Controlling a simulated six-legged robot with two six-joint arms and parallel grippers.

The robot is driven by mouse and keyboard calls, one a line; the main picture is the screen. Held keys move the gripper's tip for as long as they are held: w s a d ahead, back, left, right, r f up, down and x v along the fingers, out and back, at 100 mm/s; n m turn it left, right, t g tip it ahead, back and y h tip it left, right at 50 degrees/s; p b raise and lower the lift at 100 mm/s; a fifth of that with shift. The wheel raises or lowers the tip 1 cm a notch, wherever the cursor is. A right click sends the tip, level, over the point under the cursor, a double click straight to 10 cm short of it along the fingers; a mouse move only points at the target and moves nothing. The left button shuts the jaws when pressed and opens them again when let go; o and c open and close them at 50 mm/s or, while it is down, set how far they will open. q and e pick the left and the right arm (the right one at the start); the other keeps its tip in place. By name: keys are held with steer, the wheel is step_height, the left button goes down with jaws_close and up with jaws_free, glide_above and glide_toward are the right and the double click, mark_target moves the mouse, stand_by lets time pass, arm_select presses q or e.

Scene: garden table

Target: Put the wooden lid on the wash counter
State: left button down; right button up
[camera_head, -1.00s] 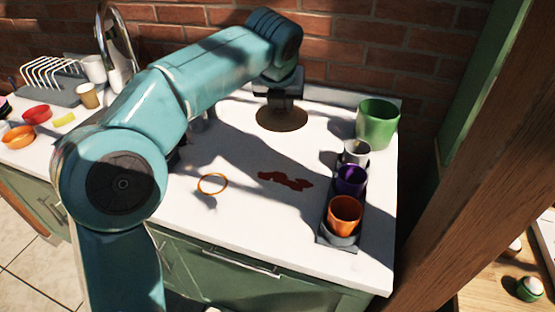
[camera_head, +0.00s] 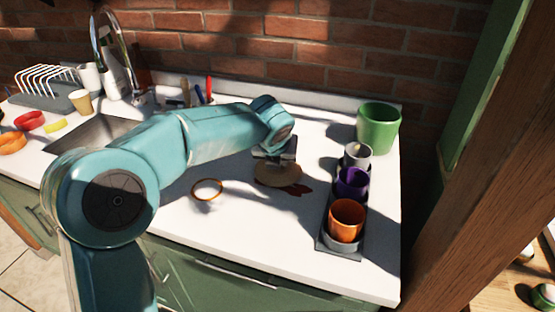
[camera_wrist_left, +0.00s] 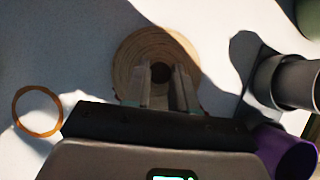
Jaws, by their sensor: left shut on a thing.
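The wooden lid (camera_head: 280,178) is a round, pale disc over the middle of the white wash counter (camera_head: 250,225), partly covering a dark red patch (camera_head: 301,189). My left gripper (camera_head: 275,160) is above it, shut on its centre. In the left wrist view the lid (camera_wrist_left: 133,55) shows ringed grain and a dark round spot between the two fingers (camera_wrist_left: 160,88). I cannot tell whether the lid touches the counter. My right gripper is not in view.
An orange ring (camera_head: 207,181) lies left of the lid. A dark tray (camera_head: 325,242) with grey, purple and orange cups (camera_head: 346,217) stands right, a green pot (camera_head: 378,130) behind it. The sink (camera_head: 90,135) is left. The counter's front middle is clear.

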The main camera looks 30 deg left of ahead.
arm_select(q)
steer(key=shift+f, duration=0.1)
steer(key=c, duration=0.9)
jaws_free()
steer(key=shift+f, duration=0.1)
steer(key=shift+r, duration=0.45)
steer(key=p+v, duration=0.1)
steer(key=v, duration=1)
steer(key=shift+s+r+p, duration=0.25)
steer(key=shift+s+p, duration=0.05)
steer(key=shift+p, duration=0.05)
steer(key=shift+d, duration=0.1)
